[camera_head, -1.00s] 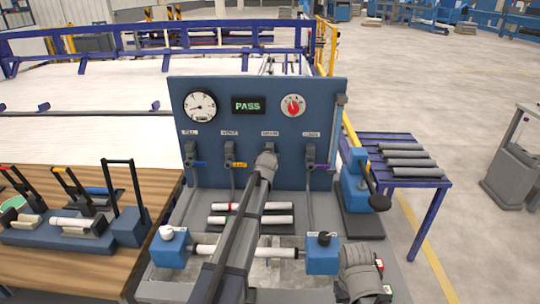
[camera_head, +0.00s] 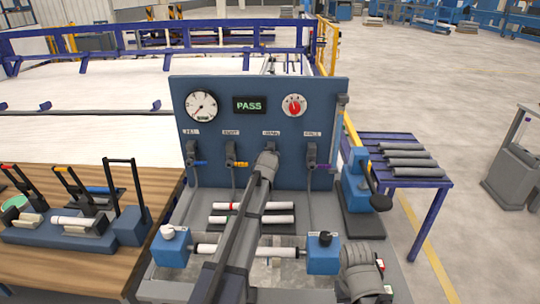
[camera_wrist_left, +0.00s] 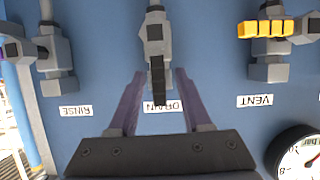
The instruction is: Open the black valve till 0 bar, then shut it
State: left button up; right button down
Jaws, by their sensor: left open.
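The black valve handle (camera_wrist_left: 158,85) is on the drain valve (camera_wrist_left: 155,35) on the blue panel. In the left wrist view it points along the valve body, unlike the crosswise yellow vent handle. My left gripper (camera_wrist_left: 160,74) is open, one finger on each side of the black handle, with gaps visible. In the head view my left forearm and wrist cover the drain valve and the gripper's fingers. The round pressure gauge (camera_head: 201,106) has its needle slanting to the lower left; I cannot read the exact value. My right gripper is not identifiable.
The display (camera_head: 249,105) reads PASS. A red knob (camera_head: 294,105) sits to its right. Blue, yellow and purple valve handles line the panel. A white pipe (camera_head: 275,252) lies between two blue clamps below. White pipes lie on the bench behind it.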

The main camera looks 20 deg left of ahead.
pick_arm(q)
jog(key=p+v, duration=0.2)
jog(key=v, duration=0.5)
jog(key=shift+s+p, duration=0.3)
jog(key=shift+p, duration=0.1)
jog(key=shift+d, duration=0.1)
jog(key=s+d+f+m+g+h, duration=0.1)
jog(key=s+d+f+m+g, duration=0.15)
jog(key=s+d+f, duration=0.45)
jog(key=s+d+f+m+g+h, duration=0.1)
jog(key=s+d+f+g, duration=0.25)
jog(key=s+d, duration=0.7)
jog(key=s+d+f+m+g, duration=0.1)
jog(key=s+d+m+g, duration=0.1)
jog(key=s, duration=0.9)
jog(key=s+d+f+m+g, duration=0.1)
jog(key=s+d+g, duration=0.3)
jog(key=s, duration=0.7)
jog(key=shift+s+f+m+g, duration=0.15)
jog(key=shift+f+m+g, duration=0.25)
jog(key=shift+g, duration=0.1)
